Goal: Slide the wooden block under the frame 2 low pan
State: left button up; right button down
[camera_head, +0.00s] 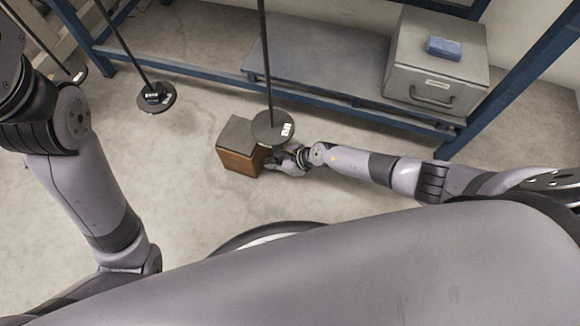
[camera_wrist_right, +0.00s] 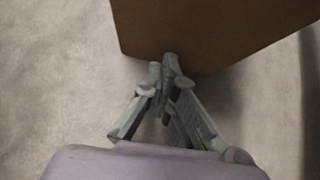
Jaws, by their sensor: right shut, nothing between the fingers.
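The wooden block (camera_head: 238,155) stands on the floor, with brown sides and a dark grey top. A round dark pan (camera_head: 273,127) with a white label hangs on a long rod and covers the block's right part in the head view. I cannot tell whether the pan is right over the block or how high it hangs. My right gripper (camera_head: 275,161) is low at the block's right side, fingers closed and empty. In the right wrist view its fingertips (camera_wrist_right: 169,65) meet the lower edge of the block (camera_wrist_right: 205,30); contact is likely but not certain. My left gripper is out of view.
Two more dark pans on rods, one (camera_head: 157,98) left of the block and one (camera_head: 74,73) farther left. Behind is a blue steel frame (camera_head: 395,118) with a grey shelf board (camera_head: 325,65), a metal box (camera_head: 435,65) and a blue sponge-like block (camera_head: 444,47). Floor left of the block is clear.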

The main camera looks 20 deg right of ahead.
jog(key=w+a, duration=0.1)
jog(key=a, duration=0.1)
jog(key=w+a, duration=0.2)
jog(key=w+a+b, duration=0.1)
jog(key=a, duration=0.2)
jog(key=shift+w, duration=0.35)
